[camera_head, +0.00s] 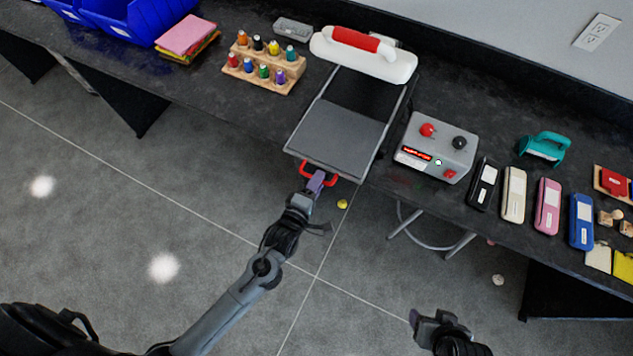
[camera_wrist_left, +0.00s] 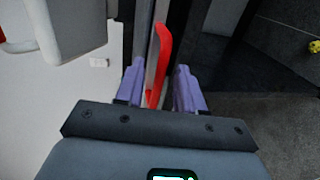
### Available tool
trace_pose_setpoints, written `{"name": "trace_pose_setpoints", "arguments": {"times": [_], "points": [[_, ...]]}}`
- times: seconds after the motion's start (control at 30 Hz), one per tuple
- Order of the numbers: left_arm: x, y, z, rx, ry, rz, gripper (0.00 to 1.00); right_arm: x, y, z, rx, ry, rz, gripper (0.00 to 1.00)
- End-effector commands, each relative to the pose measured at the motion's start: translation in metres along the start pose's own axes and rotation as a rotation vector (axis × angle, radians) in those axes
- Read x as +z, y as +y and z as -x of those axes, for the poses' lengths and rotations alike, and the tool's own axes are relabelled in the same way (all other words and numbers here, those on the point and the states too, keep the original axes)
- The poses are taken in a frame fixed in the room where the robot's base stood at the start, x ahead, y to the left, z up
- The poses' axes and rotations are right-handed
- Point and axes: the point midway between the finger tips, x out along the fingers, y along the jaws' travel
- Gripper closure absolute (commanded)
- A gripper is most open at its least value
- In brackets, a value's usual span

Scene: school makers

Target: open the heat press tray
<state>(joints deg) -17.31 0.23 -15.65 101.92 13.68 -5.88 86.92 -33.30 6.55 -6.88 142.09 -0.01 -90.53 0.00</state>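The heat press (camera_head: 388,69) has a white top with a red grip and stands at the back of the bench. Its flat grey tray (camera_head: 338,138) extends forward from under the top, with its front end at the bench's front edge. A red handle (camera_head: 333,179) is on the tray front. My left gripper (camera_head: 318,180) is at this handle. In the left wrist view, the red handle (camera_wrist_left: 159,62) is between the two purple fingers, which are apart with a gap visible. My right gripper (camera_head: 422,318) is low in the head view, away from the press; its fingers are unclear.
A grey control box (camera_head: 437,147) with red and black knobs stands right of the tray. A wooden rack (camera_head: 264,64) of small bottles stands to its left. Several coloured cases, including a pink one (camera_head: 547,205), line the right. A yellow ball (camera_head: 342,204) shows below the handle.

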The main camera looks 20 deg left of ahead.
Motion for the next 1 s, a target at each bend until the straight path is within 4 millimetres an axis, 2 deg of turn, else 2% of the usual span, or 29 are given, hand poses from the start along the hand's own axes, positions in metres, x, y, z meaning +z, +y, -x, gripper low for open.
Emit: {"name": "trace_pose_setpoints", "arguments": {"times": [0.17, 0.6, 0.8, 1.0], "points": [[0.000, 0.000, 0.017, -0.002, 0.000, 0.000, 0.62, -0.001, 0.000, 0.003, 0.000, 0.000, 0.000, 0.37], [0.000, 0.000, 0.088, -0.003, -0.001, 0.000, 0.62, -0.003, 0.002, 0.010, 0.006, -0.001, 0.008, 0.37], [0.000, 0.000, 0.104, 0.000, 0.000, 0.000, 0.62, -0.003, 0.003, 0.011, 0.007, -0.001, 0.009, 0.37], [0.000, 0.000, 0.106, 0.001, 0.000, 0.000, 0.62, -0.003, 0.003, 0.011, 0.007, -0.001, 0.009, 0.37]]}}
